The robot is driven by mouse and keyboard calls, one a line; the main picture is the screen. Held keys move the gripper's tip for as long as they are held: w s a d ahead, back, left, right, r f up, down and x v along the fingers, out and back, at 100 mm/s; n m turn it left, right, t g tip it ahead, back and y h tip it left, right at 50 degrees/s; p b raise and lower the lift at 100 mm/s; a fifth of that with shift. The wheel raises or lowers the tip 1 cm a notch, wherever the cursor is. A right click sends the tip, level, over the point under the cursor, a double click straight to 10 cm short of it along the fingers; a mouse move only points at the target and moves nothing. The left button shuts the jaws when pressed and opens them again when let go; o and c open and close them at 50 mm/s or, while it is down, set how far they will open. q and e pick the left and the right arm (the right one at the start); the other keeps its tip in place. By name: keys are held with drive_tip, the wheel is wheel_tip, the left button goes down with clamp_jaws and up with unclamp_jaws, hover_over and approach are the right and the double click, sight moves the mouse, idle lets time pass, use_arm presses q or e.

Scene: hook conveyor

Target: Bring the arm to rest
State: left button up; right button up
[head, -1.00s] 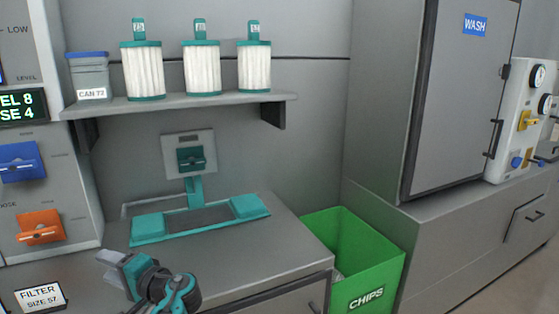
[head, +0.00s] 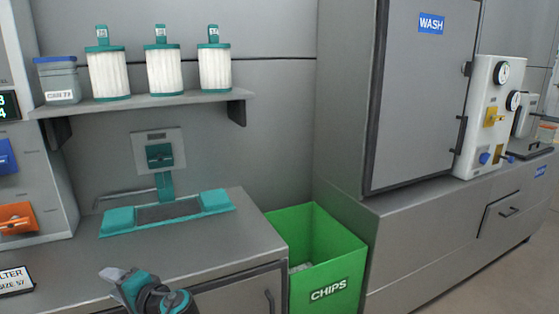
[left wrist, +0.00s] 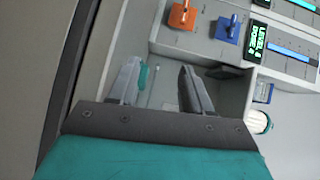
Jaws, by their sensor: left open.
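My left gripper (head: 115,275) shows at the bottom left of the head view, in front of the grey counter and apart from the things on it. In the left wrist view its two fingers (left wrist: 160,85) stand apart with nothing held between them. Behind them, a sliver of teal and the grey counter show. My right gripper is not in either view.
A teal-edged tray (head: 168,211) lies on the counter. A shelf (head: 140,103) above bears several white filters and a grey can (head: 58,82). A green CHIPS bin (head: 330,262) stands right of the counter, beside the grey WASH cabinet (head: 415,110). Floor is free at far right.

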use_arm(q)
drive_tip(key=s+d+f+m+t+h, duration=0.1)
drive_tip(key=s+d+f+h, duration=0.2)
drive_tip(key=s+f+h, duration=0.35)
drive_tip(key=s+d+f+m+t+h, duration=0.1)
drive_tip(key=s+d+f+h, duration=0.25)
drive_tip(key=f, duration=0.65)
drive_tip(key=s+d+r+n+t+h+p, duration=0.1)
drive_tip(key=s+d+r+n+t+h, duration=0.1)
drive_tip(key=s+d+h, duration=0.5)
drive_tip(key=s+d+n, duration=0.1)
drive_tip(key=s+d, duration=0.2)
drive_tip(key=s, duration=0.4)
drive_tip(key=shift+s+d+n+h+p, duration=0.15)
drive_tip(key=shift+d+n+h+p, duration=0.15)
drive_tip(key=shift+n, duration=0.1)
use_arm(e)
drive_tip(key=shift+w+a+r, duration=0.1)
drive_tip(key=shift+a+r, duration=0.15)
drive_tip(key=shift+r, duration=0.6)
